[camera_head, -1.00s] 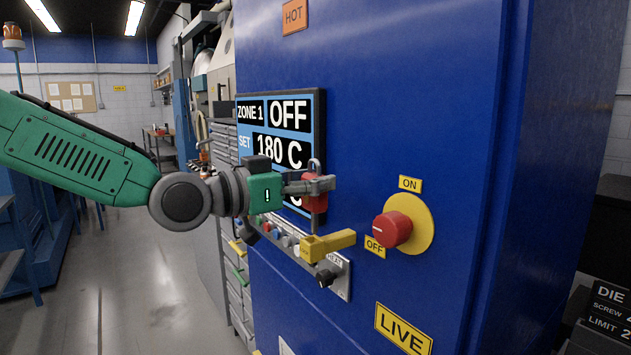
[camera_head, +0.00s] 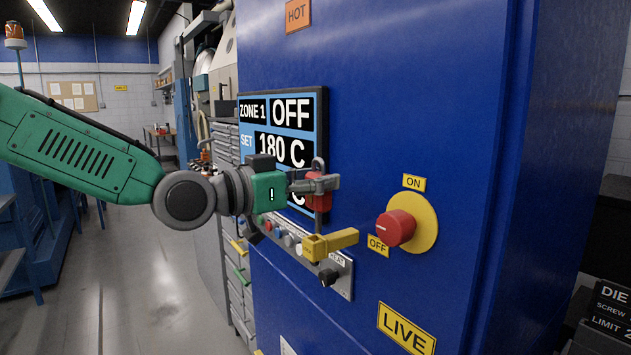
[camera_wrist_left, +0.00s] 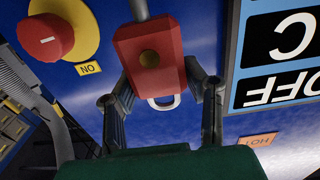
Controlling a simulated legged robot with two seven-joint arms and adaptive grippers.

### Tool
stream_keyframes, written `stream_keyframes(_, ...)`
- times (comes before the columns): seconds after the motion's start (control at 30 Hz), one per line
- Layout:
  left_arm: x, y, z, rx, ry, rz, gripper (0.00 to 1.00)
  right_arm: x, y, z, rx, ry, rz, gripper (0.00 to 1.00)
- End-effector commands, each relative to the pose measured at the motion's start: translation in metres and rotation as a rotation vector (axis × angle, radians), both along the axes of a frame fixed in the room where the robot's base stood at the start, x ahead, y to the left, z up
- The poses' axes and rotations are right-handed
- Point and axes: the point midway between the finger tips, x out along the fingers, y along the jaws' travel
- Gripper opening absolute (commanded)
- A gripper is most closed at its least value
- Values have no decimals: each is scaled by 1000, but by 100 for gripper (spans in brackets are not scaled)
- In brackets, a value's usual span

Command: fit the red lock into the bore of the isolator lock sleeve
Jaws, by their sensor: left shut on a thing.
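My left gripper (camera_head: 322,185) is shut on the red lock (camera_head: 317,200), with its fingers around the lock's body. The lock hangs upright in the head view, grey shackle up and a grey pin down. The yellow isolator lock sleeve (camera_head: 335,242) is below it on the blue cabinet front. The pin's lower end is close above the sleeve's left end; I cannot tell whether it touches the bore. In the left wrist view the lock (camera_wrist_left: 150,60) appears upside down between the gripper's fingers (camera_wrist_left: 157,80), its pin running out of the top edge. My right gripper is not in view.
A red rotary switch (camera_head: 396,228) on a yellow disc is right of the sleeve. The display panel (camera_head: 284,130) is behind the gripper. A strip with several buttons (camera_head: 290,240) and a black knob (camera_head: 328,277) lie low on the cabinet. The aisle floor (camera_head: 150,290) at left is clear.

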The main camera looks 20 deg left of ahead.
Motion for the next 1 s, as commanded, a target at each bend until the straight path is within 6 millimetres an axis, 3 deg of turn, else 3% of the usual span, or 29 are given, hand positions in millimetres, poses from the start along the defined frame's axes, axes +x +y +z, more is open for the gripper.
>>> stream_keyframes(0.37, 0, -1, 0, 0, -2, 0, 5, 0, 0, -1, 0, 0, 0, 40)
stream_keyframes(1.0, 0, -1, -22, 0, -2, 0, 5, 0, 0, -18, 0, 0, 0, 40)
